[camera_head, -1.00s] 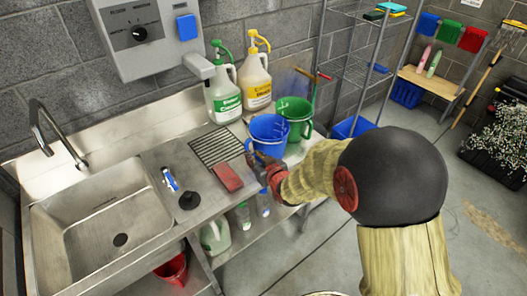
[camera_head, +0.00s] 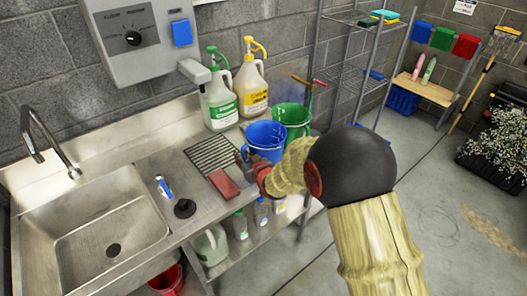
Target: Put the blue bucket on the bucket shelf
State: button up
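The blue bucket (camera_head: 265,138) stands upright on the right end of the steel counter, with its open top up. My gripper (camera_head: 246,157) is at the bucket's lower front left side, very close to it or touching it. The fingers are small and partly hidden by my red wrist, so I cannot tell whether they are open or shut on the bucket. A wire shelf rack (camera_head: 345,70) stands behind and right of the counter. A low wooden-topped shelf (camera_head: 424,88) is at the far right. I cannot tell which one is the bucket shelf.
A green bucket (camera_head: 291,116) stands just behind the blue one. Green-labelled (camera_head: 220,105) and yellow-labelled (camera_head: 252,88) jugs stand by the wall. A red sponge-like block (camera_head: 224,185) lies left of my gripper. The sink (camera_head: 95,225) is at left. Open floor (camera_head: 440,220) lies right.

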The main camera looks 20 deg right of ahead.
jog(key=shift+c, duration=1.2)
grip_shut()
jog(key=shift+r, duration=0.2)
